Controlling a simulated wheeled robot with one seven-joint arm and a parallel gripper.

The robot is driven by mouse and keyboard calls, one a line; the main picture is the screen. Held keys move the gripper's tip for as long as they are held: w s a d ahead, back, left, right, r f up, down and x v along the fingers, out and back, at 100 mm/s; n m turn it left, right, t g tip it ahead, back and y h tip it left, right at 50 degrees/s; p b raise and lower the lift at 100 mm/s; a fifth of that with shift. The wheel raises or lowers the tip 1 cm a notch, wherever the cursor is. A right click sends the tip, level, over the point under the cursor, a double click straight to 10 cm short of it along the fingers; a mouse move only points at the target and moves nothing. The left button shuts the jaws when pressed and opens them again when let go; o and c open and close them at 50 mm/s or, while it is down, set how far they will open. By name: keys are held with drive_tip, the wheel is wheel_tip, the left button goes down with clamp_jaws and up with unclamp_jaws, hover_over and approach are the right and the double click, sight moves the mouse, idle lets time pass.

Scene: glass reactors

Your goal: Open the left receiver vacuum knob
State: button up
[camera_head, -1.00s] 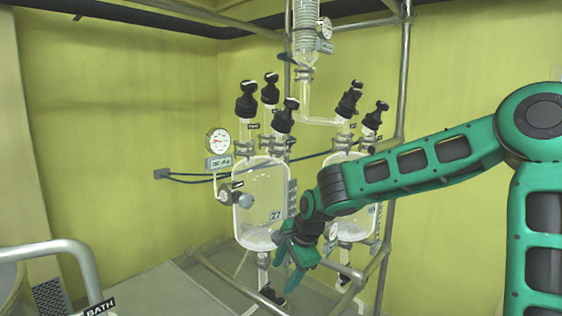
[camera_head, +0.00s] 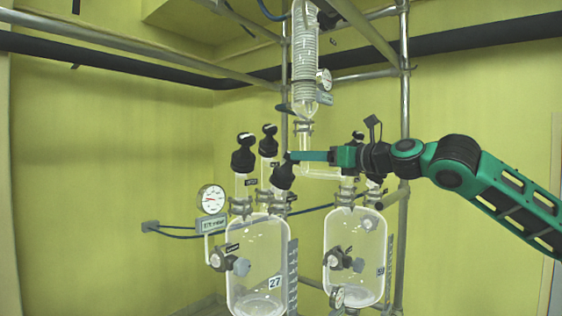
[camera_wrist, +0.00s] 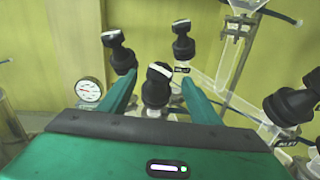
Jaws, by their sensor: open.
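The left receiver (camera_head: 258,262) is a clear glass vessel marked 27. Three black knobs with white-marked handles stand on its top: a left knob (camera_head: 243,153), a back knob (camera_head: 268,141) and a right knob (camera_head: 283,176). Their small labels are hard to read, so I cannot tell which is the vacuum knob. My gripper (camera_head: 292,157) is level with the knob tops, by the right knob. In the wrist view, my gripper (camera_wrist: 160,80) is open, its green fingers apart, with one black knob (camera_wrist: 157,88) showing between them. I cannot tell whether they touch it.
A pressure gauge (camera_head: 211,199) stands left of the receiver. The right receiver (camera_head: 355,255) has its own black knobs, partly behind my arm. A glass condenser (camera_head: 305,55) hangs above. Metal frame pipes (camera_head: 404,120) run upright at the right. The yellow wall is clear on the left.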

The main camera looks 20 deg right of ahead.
drive_tip(key=x, duration=1)
drive_tip(key=shift+w+a, duration=0.1)
drive_tip(key=shift+w, duration=0.05)
drive_tip(key=c, duration=1.1)
